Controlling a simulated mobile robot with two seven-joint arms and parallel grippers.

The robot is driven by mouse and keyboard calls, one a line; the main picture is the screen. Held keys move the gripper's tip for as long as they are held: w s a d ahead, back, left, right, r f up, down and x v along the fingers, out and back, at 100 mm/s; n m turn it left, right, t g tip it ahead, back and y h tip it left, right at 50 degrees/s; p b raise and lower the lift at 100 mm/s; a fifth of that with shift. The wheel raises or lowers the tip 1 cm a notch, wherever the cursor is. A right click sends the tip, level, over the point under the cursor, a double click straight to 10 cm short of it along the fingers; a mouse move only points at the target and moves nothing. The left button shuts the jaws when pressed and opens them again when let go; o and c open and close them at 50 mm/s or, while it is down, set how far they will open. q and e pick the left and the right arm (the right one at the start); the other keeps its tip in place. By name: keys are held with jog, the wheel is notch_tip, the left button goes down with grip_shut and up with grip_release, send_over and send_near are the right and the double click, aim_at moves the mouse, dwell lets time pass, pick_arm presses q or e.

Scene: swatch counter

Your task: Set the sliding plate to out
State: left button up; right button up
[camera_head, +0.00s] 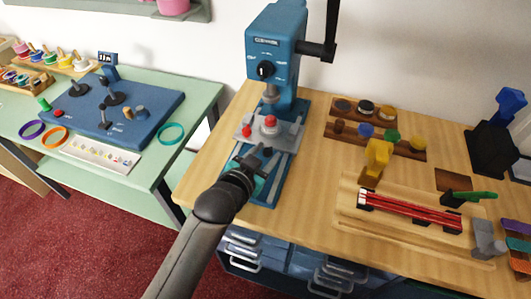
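A blue press (276,50) with a black crank handle stands on the wooden counter. The grey sliding plate (288,133) sits on the press's rails, under the ram. A red domed piece (270,124) is on the plate, and a smaller red piece is at its left. A dark knob shows at the plate's front edge. The pale rails (278,172) run bare from the plate toward the counter's front. My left gripper (256,156) is just in front of the plate, close to the knob. I cannot tell whether it touches it or how far its fingers are apart. My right gripper is out of view.
Right of the press are wooden racks (376,142) with coloured pieces, a yellow block (376,158) and a tray holding red rods (410,211). A green table (200,101) with a blue board stands left, across a gap. Drawers are below the counter.

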pick_arm(q)
grip_shut()
dwell(1.1)
